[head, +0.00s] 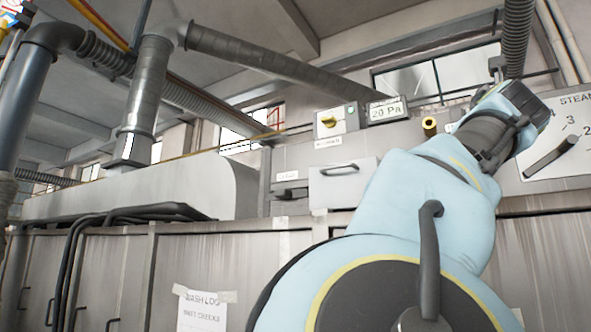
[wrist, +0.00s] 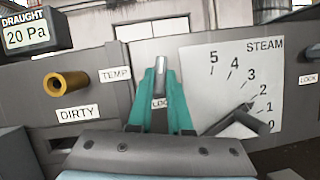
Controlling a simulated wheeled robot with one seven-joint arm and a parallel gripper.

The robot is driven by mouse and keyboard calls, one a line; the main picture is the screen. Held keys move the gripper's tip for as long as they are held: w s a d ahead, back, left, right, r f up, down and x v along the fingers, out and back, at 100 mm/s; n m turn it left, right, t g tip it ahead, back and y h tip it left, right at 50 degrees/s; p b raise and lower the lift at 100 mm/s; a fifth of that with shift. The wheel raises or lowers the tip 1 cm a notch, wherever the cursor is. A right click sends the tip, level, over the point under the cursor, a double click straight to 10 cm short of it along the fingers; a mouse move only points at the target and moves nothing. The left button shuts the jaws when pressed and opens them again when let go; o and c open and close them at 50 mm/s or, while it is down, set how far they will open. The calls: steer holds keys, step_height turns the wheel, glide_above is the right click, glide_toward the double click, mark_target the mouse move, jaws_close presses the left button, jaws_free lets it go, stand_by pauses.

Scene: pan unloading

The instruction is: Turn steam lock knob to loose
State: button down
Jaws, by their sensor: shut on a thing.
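In the wrist view, my gripper (wrist: 160,72) has its two teal fingers close together in front of the panel. They are shut on a small grey metal steam lock knob (wrist: 160,54), which shows upright between and above the fingertips. A label partly reading LOC (wrist: 159,103) shows between the fingers. The fingers hide much of the knob, and no loose or tight mark can be read. To its right is the white STEAM dial (wrist: 205,75) with a dark lever (wrist: 240,122) near the low numbers.
A brass peg (wrist: 66,84) sticks out at the left between TEMP and DIRTY labels. A DRAUGHT display (wrist: 30,36) reads 20 Pa. Another LOCK label (wrist: 308,79) is at the far right.

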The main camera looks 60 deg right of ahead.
steer(key=shift+s+n+t+p, duration=0.1)
steer(key=shift+n+t+p, duration=0.7)
steer(key=shift+n, duration=1)
steer(key=shift+n+t, duration=0.3)
steer(key=shift+t, duration=0.1)
steer(key=shift+f, duration=0.1)
steer(key=c, duration=0.8)
jaws_free()
steer(key=shift+c, duration=0.2)
